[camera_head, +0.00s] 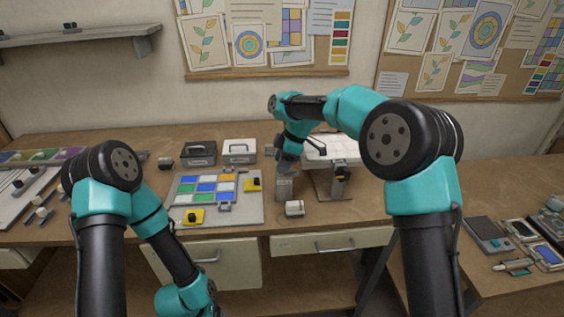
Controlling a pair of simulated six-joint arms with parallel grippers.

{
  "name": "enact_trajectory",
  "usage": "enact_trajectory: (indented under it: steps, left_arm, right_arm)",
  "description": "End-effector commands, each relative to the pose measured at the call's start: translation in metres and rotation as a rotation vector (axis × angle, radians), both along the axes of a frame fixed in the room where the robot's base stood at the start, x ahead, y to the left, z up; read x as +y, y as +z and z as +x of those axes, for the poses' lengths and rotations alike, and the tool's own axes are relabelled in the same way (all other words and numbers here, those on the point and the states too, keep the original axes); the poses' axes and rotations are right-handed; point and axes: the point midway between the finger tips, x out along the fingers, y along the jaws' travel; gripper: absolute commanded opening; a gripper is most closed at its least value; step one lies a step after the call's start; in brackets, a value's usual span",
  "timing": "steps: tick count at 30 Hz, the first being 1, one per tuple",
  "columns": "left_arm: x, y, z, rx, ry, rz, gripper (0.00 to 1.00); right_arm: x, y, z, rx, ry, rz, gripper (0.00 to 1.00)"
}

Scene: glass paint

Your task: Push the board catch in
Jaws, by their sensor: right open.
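A grey board (250,212) lies flat on the bench, bearing a grid of blue, white, green and orange glass tiles (207,185). Two yellow pieces with black knobs sit on it, one at the right edge (253,185) and one at the front left (193,216). A small grey fitting (225,206) sits at the grid's front edge. I cannot tell which is the board catch. My right gripper (285,194) points down just right of the board and is open; no object shows between its fingers. My left arm bends down at the front left; its gripper is not visible.
A small white block (294,208) stands in front of my right gripper. A stand with a white top (331,151) and a yellow-black knob is to its right. A black box (199,153) and a white box (239,151) stand behind the board.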

Motion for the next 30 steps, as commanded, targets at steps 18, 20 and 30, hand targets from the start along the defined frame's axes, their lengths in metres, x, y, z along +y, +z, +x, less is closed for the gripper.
enact_trajectory:
  steps: [18,20,30]
  left_arm:
    - [0.0,0.0,0.0,0.0,0.0,0.0,0.76]
    - [0.0,0.0,0.0,0.0,0.0,0.0,0.76]
    - [0.0,0.0,0.0,0.0,0.0,0.0,0.76]
  right_arm:
    - [0.001,-0.0023,-0.0001,0.0,0.0,0.0,0.18]
    - [0.0009,-0.0022,-0.0001,0.0,0.0,0.0,0.12]
    - [0.0009,-0.0021,-0.0001,0.0,0.0,0.0,0.0]
